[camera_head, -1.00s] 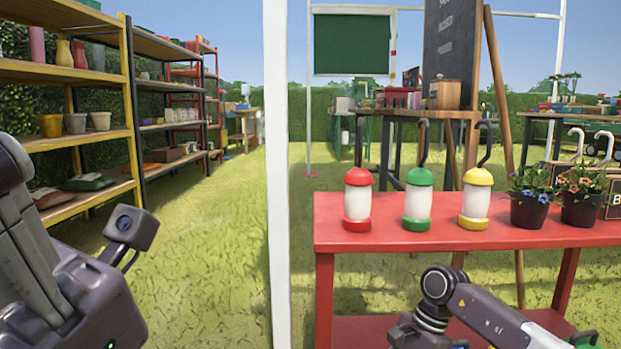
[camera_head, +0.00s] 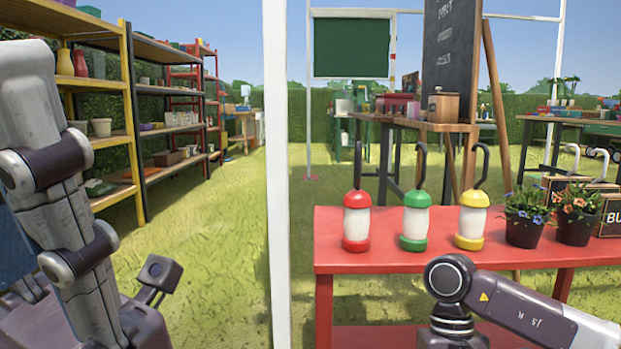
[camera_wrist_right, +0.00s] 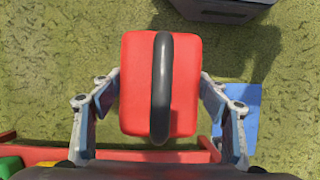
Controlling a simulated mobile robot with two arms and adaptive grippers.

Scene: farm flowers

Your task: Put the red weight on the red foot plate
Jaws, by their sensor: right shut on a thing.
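The red weight (camera_wrist_right: 185,80), a red block with rounded corners and a black handle on top, is in the right wrist view. My right gripper (camera_wrist_right: 160,105) is shut on it, one finger at each side, and holds it above the grass. In the head view my right arm shows at the lower right, but its gripper and the weight are out of the picture.
A red table (camera_head: 400,258) bears three lanterns, red (camera_head: 357,222), green (camera_head: 416,222) and yellow (camera_head: 471,221), and two flower pots. A white post (camera_head: 276,170) stands left of it. Shelves line the left. A blue flat patch (camera_wrist_right: 243,110) lies on the grass.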

